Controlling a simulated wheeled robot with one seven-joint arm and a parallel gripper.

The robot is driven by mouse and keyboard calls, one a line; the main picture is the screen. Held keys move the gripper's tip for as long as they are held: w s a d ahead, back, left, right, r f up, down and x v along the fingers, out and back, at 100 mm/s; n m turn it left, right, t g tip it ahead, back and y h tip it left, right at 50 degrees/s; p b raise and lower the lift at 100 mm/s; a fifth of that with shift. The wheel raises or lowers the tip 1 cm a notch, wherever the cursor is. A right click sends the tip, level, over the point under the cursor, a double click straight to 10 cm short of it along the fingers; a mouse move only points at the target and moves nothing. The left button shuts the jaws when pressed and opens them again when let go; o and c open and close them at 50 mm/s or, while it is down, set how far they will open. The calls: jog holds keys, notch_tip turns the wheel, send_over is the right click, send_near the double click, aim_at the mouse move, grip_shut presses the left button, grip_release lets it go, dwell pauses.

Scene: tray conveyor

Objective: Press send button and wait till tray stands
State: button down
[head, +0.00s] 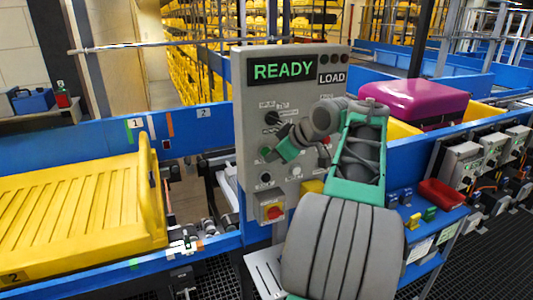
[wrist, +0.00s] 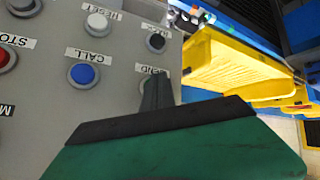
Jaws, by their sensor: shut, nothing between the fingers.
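The grey control panel (head: 247,95) stands upright in the middle of the head view. Its display reads READY (head: 283,69), with LOAD beside it. The green send button (head: 265,152) is on its left side. My gripper (head: 281,150) is shut and empty at the panel face, just right of that button. In the wrist view the dark fingertips (wrist: 157,92) overlap the partly hidden send label (wrist: 153,69) and cover most of the button; contact cannot be told. A yellow tray (head: 70,215) marked 2 lies on the conveyor at left, and shows in the wrist view (wrist: 240,65).
The blue call button (wrist: 83,74), white reset button (wrist: 97,23) and red stop button (wrist: 6,58) sit close by. A magenta suitcase (head: 413,100) rests in a yellow tray behind right. Blue conveyor rails (head: 70,148) flank the panel.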

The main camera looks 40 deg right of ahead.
jog(key=shift+w+d, duration=0.1)
jog(key=shift+w, duration=0.4)
dwell(0.7)
jog(key=shift+s, duration=0.15)
jog(key=shift+s+a, duration=0.25)
jog(key=shift+s, duration=0.5)
